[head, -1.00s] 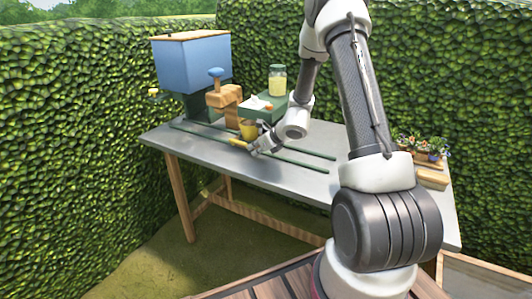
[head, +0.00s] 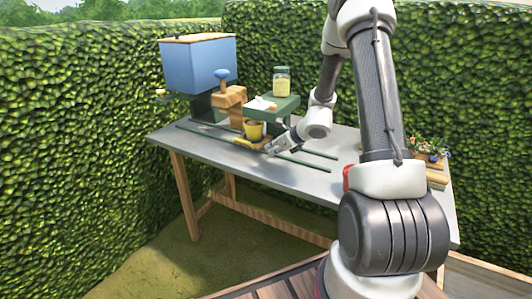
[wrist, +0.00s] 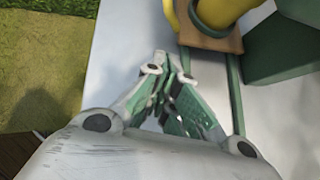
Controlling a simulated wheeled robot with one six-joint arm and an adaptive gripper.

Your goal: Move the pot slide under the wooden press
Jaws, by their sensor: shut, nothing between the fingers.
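The pot slide, a small wooden board (wrist: 222,42) on green rails, carries a yellow pot (head: 253,130). The pot also shows at the top of the wrist view (wrist: 226,12). A yellow handle (head: 238,142) sticks out at the slide's left front. My gripper (head: 268,150) is shut and empty, just right of the pot and low over the table. In the wrist view my fingertips (wrist: 160,62) point toward the slide's near edge; contact cannot be told.
Green rails (head: 303,164) run along the grey table (head: 315,182). A green stand (head: 284,104) with a glass jar (head: 282,82) is behind my gripper. A blue hopper (head: 198,65) is at back left. Potted flowers (head: 428,150) stand at the right. The table's front is clear.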

